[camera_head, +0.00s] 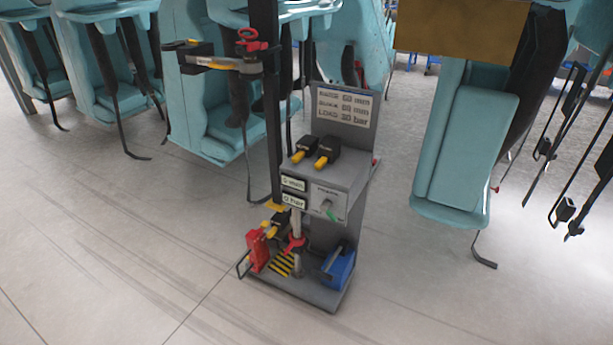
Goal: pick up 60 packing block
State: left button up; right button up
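Two dark blocks with yellow handles sit side by side on the top shelf of a grey cart: the left block (303,150) and the right block (325,152). A similar dark and yellow piece (276,224) is low on the cart, by a red part; I cannot tell whether it is also a packing block. No size marking is readable on any of them, so I cannot tell which is the 60 block. Neither of my grippers is in view.
The grey cart (325,299) has an upright sign (343,104), a dark post (268,110) with a side arm (222,65), a red bottle-like part (257,250) and a blue box (338,266). Teal coaster seats (468,150) hang around it. The front floor is clear.

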aim_at(278, 221)
jog(key=i+j+z, duration=0.2)
jog(key=i, duration=0.25)
jog(key=i+z, duration=0.2)
jog(key=i, duration=0.2)
jog(key=i+j+z, duration=0.2)
jog(key=i, duration=0.2)
jog(key=j, duration=0.05)
